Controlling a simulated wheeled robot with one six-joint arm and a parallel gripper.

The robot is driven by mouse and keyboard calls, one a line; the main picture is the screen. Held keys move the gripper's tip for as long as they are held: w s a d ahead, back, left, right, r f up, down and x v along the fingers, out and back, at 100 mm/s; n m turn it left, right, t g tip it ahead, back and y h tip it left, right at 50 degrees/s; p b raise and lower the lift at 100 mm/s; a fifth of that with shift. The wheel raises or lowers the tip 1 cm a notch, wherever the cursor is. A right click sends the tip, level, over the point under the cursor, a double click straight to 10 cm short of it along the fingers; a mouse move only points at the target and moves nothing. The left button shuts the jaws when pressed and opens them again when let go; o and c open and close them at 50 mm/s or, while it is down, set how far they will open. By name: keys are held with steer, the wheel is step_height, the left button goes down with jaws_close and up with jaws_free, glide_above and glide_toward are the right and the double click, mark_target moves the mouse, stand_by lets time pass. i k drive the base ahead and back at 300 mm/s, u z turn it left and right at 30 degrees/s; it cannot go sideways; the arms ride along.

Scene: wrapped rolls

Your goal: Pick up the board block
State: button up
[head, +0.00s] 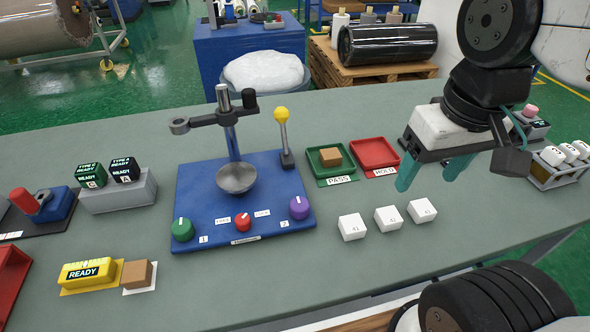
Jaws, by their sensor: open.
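Two plain brown, board-coloured blocks are in the head view, and I cannot tell from looks alone which one is the board block. One brown block (137,274) sits on a white card at the front left, beside a yellow READY block (90,273). The other brown block (330,157) lies in the green PASS tray (317,171). My gripper (425,184) has teal fingers spread apart with nothing between them. It hangs above the right side of the table, right of the trays and behind the white cubes, well away from the front-left block.
A blue fixture (205,221) with a metal bowl, knobs and a yellow-topped lever stands mid-table. Three white numbered cubes (388,218) stand in front of my gripper. A grey stand (119,191) holds green and black blocks.

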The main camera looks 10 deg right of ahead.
mark_target(136, 274)
steer(key=k, duration=1)
steer(key=u, duration=1.85)
steer(key=i, duration=1.05)
steer(key=z, duration=1.8)
